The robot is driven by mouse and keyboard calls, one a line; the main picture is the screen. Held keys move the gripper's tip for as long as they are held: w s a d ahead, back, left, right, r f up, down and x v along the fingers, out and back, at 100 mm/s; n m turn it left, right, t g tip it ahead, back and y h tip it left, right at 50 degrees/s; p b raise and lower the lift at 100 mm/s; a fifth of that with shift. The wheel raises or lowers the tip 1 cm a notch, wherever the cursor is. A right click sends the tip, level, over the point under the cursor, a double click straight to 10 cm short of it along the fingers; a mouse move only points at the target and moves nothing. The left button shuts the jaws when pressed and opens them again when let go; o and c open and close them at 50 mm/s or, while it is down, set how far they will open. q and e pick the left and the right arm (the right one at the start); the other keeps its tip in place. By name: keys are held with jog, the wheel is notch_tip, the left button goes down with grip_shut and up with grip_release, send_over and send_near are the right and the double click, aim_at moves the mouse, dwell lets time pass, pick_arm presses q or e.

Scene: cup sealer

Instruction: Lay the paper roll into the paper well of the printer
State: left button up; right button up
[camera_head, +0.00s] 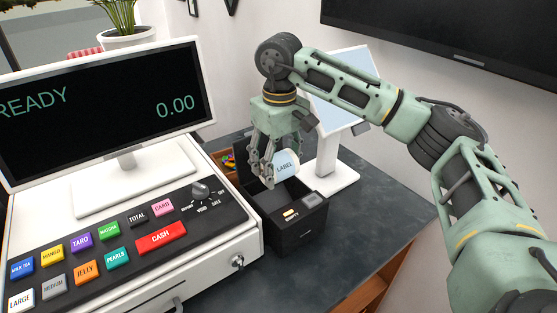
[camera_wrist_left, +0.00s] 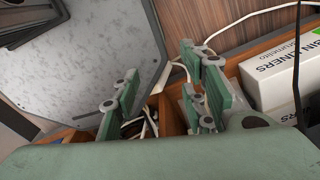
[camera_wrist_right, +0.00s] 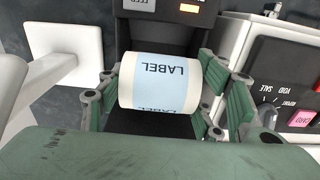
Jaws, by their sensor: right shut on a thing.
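The paper roll (camera_head: 286,165) is white with a light blue band reading LABEL. It also shows in the right wrist view (camera_wrist_right: 160,82), lying crosswise between the fingers. My right gripper (camera_head: 270,172) is shut on the roll and holds it over the open well of the black printer (camera_head: 296,228). The printer's top shows above the roll in the right wrist view (camera_wrist_right: 160,40). The roll hides part of the well, so I cannot tell whether it touches the bottom. My left gripper (camera_wrist_left: 165,105) shows only in the left wrist view, with its fingers apart and nothing between them.
The register (camera_head: 130,215) with coloured keys stands close to the printer's left. A white tablet stand (camera_head: 330,175) is close on its right. Dark counter (camera_head: 375,215) is free to the right. Under the left gripper are a wooden compartment with cables and a white box (camera_wrist_left: 285,70).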

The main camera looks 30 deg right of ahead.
notch_tip(320, 180, down, 3)
jog(key=shift+w+f+b, duration=0.15)
jog(key=shift+b, duration=0.75)
jog(key=shift+f, duration=0.3)
jog(key=shift+f+b, duration=0.35)
jog(key=shift+b, duration=0.15)
notch_tip(320, 180, down, 4)
jog(key=b, duration=0.2)
jog(key=shift+b, duration=0.35)
jog(key=shift+f+b, duration=0.9)
jog(key=shift+f, duration=0.45)
jog(key=shift+f+b, duration=0.3)
jog(key=shift+f, duration=0.15)
pick_arm(q)
jog(key=w+f, duration=0.3)
jog(key=f, duration=0.5)
jog(key=shift+w+t, duration=0.3)
jog(key=shift+w, duration=0.1)
